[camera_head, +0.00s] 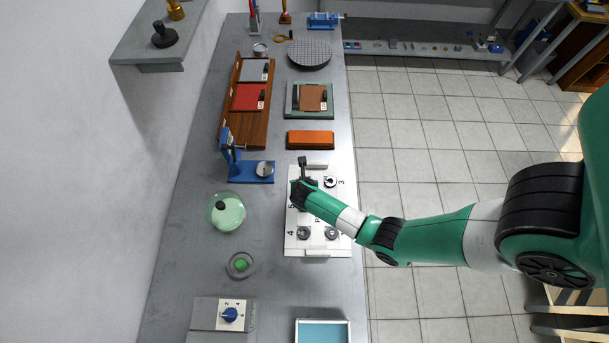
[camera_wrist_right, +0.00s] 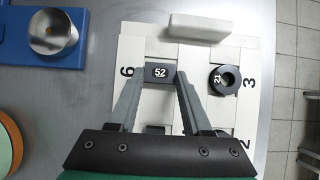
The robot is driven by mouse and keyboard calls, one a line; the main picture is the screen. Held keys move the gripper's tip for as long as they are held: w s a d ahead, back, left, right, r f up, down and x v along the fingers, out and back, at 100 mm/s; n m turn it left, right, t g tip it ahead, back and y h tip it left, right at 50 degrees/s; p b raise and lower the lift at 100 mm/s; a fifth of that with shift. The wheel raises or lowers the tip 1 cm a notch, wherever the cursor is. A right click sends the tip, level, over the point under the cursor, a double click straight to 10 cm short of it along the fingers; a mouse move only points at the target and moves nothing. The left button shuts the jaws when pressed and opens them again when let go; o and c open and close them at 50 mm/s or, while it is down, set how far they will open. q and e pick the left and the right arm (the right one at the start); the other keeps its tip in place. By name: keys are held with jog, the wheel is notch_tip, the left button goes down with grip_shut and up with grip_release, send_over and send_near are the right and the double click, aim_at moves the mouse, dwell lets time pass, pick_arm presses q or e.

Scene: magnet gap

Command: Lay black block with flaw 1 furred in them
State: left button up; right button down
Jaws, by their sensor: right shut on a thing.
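A white board (camera_head: 316,245) with printed numbers lies on the bench; it also shows in the wrist view (camera_wrist_right: 202,100). My right gripper (camera_head: 304,168) is over the board's upper left part. In the wrist view its two fingers (camera_wrist_right: 161,73) are shut on a small black block (camera_wrist_right: 158,73) marked 52, beside the printed 6. I cannot tell whether the block touches the board. A round black piece (camera_wrist_right: 225,80) sits by the 3, and two more round pieces (camera_head: 304,233) (camera_head: 332,233) sit at the board's lower end. My arm hides the board's middle. My left gripper is out of view.
A blue stand (camera_head: 250,170) is left of the board. A green glass dome (camera_head: 227,211), a small dish (camera_head: 240,265) and a dial box (camera_head: 229,315) stand further left and nearer. An orange bar (camera_head: 310,139) lies beyond. A blue-floored tray (camera_head: 323,332) is at the near edge.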

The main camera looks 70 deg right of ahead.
jog(key=shift+f, duration=0.1)
jog(key=shift+c, duration=1.3)
grip_release()
jog(key=c, duration=0.5)
notch_tip(320, 180, up, 5)
jog(key=p, duration=0.5)
jog(key=shift+f, duration=0.25)
